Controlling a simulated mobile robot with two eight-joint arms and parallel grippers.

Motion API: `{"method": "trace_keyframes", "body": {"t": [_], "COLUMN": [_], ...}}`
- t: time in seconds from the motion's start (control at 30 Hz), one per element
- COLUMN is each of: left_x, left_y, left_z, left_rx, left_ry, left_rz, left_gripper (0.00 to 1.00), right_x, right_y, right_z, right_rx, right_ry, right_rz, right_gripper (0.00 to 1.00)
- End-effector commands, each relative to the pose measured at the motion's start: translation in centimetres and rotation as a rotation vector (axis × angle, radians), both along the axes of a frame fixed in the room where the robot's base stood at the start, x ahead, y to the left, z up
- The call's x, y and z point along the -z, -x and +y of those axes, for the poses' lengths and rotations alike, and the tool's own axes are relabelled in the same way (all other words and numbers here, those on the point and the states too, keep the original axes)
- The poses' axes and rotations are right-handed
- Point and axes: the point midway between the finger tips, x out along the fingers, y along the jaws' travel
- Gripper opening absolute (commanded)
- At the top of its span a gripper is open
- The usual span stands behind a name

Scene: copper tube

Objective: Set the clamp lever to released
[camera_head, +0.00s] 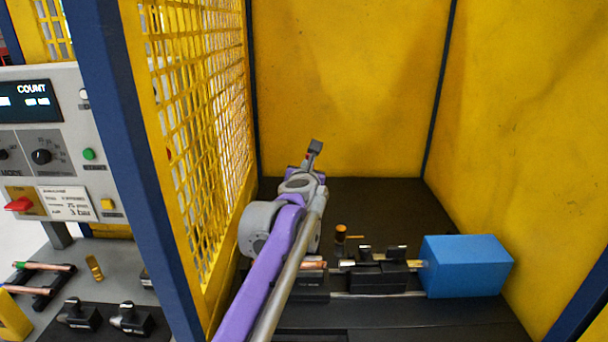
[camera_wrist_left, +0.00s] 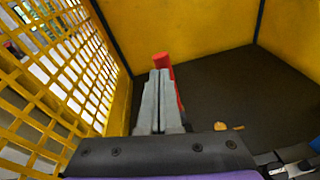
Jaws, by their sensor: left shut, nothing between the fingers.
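My left gripper (camera_head: 315,147) is in the enclosure, past the near fixture, with its arm reaching in from below. In the left wrist view its grey fingers (camera_wrist_left: 159,75) are together with nothing between them. A red handle (camera_wrist_left: 164,60), which looks like the clamp lever, rises just behind and to the right of the fingers. Its lower part is mostly hidden by them, and I cannot tell whether they touch. In the head view only a small red spot (camera_head: 309,157) shows by the gripper. The lever's setting cannot be read. My right gripper is not in view.
A black fixture (camera_head: 378,277) with a copper tube end (camera_head: 313,265) stands beside a blue box (camera_head: 465,266). An orange-topped post (camera_head: 340,233) stands behind it. A yellow mesh guard (camera_head: 200,120) closes the left side. The dark floor at the back right is clear.

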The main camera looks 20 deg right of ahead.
Motion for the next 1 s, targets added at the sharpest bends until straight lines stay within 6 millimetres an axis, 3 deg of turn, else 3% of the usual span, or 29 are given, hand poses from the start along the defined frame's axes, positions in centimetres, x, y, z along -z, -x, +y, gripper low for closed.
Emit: {"method": "trace_keyframes", "body": {"t": [0.4,1.0], "left_x": [0.1,0.1], "left_y": [-2.1,-2.6], "left_z": [-0.7,-0.7], "left_rx": [0.0,0.0], "left_ry": [-0.032,-0.039], "left_rz": [0.109,0.123], "left_gripper": [0.0,0.0], "right_x": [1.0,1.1], "right_y": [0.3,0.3], "right_z": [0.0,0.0], "right_rx": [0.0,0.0], "right_ry": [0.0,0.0], "right_rz": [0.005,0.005], "right_gripper": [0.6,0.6]}}
